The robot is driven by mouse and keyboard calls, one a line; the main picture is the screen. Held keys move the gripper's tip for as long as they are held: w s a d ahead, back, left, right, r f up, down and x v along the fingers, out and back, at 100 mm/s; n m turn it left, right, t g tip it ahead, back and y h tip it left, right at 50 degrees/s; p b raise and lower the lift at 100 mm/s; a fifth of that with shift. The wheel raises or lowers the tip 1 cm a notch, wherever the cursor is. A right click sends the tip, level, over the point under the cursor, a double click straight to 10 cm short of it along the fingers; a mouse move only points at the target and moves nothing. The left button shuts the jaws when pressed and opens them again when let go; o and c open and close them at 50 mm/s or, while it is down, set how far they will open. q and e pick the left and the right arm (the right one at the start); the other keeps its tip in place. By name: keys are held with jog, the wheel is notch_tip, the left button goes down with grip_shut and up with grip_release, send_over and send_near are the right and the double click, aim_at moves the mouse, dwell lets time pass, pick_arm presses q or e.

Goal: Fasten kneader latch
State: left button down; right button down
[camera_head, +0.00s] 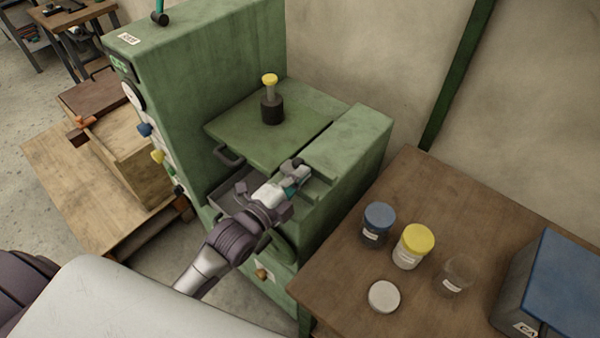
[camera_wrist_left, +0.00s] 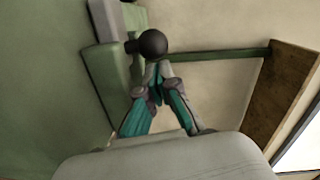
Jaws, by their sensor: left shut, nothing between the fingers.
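The kneader is a tall green machine (camera_head: 185,75) with a flat green lid (camera_head: 245,135) on its lower section. A dark latch part (camera_head: 292,162) shows beside the lid's right front corner, partly behind my left gripper. My left gripper (camera_head: 304,175) is over the right front of the machine, with its fingers together and empty. In the left wrist view a round black knob on a short dark stem (camera_wrist_left: 152,43) sits just beyond the fingertips (camera_wrist_left: 159,78). I cannot tell whether they touch. My right gripper is in neither view.
A black fitting with a yellow-topped clear tube (camera_head: 271,100) stands on the lid. A brown table (camera_head: 345,255) at the right holds a blue-lidded jar (camera_head: 378,222), a yellow-lidded jar (camera_head: 412,246), a clear jar (camera_head: 457,275), a pale disc (camera_head: 384,296) and a blue-topped box (camera_head: 560,285).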

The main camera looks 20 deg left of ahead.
aim_at(285, 165)
pick_arm(q)
jog(key=a, duration=0.1)
jog(key=w+a, duration=0.1)
jog(key=a, duration=0.2)
jog(key=shift+w+a, duration=0.15)
jog(key=shift+w, duration=0.15)
jog(key=shift+r, duration=0.1)
